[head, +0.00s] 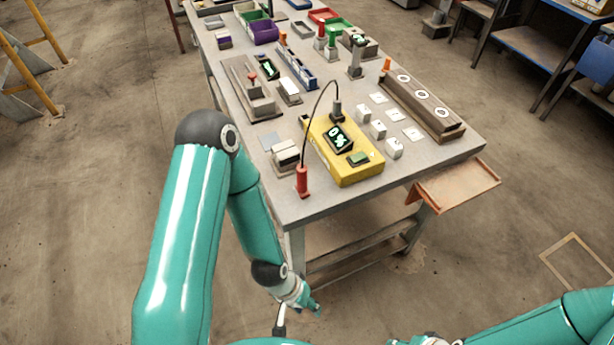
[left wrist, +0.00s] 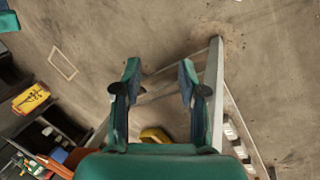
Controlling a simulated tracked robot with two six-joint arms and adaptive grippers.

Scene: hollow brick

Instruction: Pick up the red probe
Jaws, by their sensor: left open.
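The red probe (head: 302,181) stands upright at the near left corner of the workbench. A thin black cable arches from its top to a black plug on the yellow meter box (head: 345,152), whose display reads 0%. My left gripper (head: 313,306) is low in front of the bench, below the tabletop and apart from the probe. In the left wrist view its two fingers (left wrist: 160,80) are spread with nothing between them; the probe is not visible there. My right gripper (head: 405,341) shows only in part at the bottom edge, too little to read its fingers.
Labelled cubes (head: 378,129) and a brown wooden block with round marks (head: 424,104) lie to the right. An orange tray (head: 455,185) juts from the bench's right side. The floor in front is clear.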

